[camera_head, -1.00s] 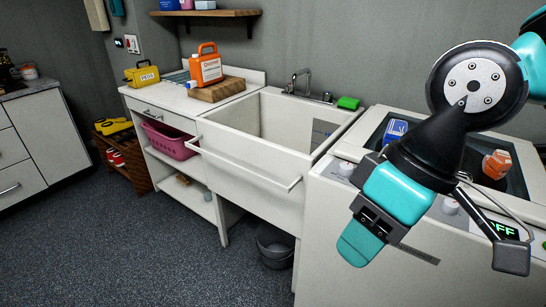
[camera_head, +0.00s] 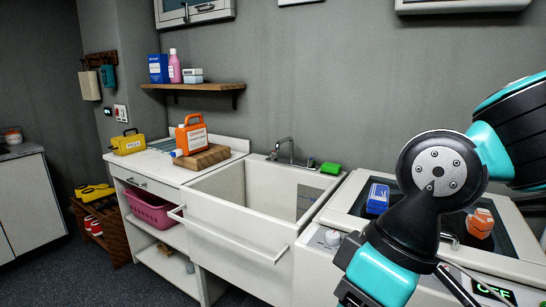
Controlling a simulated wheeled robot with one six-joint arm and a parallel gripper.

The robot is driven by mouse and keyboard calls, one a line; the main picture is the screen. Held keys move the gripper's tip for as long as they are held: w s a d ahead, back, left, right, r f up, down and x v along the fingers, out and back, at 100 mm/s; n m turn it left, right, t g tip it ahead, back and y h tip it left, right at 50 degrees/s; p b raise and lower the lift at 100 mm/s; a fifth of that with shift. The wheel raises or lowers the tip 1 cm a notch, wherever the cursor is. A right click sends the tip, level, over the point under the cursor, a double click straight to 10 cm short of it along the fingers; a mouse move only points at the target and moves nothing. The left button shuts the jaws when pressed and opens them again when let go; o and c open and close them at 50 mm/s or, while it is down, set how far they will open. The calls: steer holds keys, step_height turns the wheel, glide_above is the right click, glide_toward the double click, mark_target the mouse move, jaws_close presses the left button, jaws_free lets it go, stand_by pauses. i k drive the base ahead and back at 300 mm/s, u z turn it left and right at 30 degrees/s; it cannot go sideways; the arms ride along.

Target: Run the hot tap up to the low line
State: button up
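The tap (camera_head: 285,149) is a grey metal faucet on the back rim of the white sink (camera_head: 235,225). Small handles seem to sit at its base, but they are too small to tell hot from cold. A dark grey panel (camera_head: 307,198) is on the sink's inner right wall; its markings are unreadable. No water shows, and the basin floor is hidden by the front wall. My gripper's body shows at the lower right, in front of the appliance and right of the sink, apart from the tap. Its fingertips are cut off by the bottom edge.
A blue box (camera_head: 378,198) and an orange-white item (camera_head: 481,223) sit on the right appliance. A wall shelf (camera_head: 205,87) hangs above the counter.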

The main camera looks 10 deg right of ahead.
mark_target(272, 155)
steer(key=u, duration=0.4)
steer(key=i, duration=0.65)
steer(key=u, duration=0.85)
steer(key=i, duration=1.3)
steer(key=z, duration=0.25)
steer(key=i, duration=1.2)
steer(key=z, duration=0.9)
steer(key=i, duration=0.35)
steer(key=z, duration=0.25)
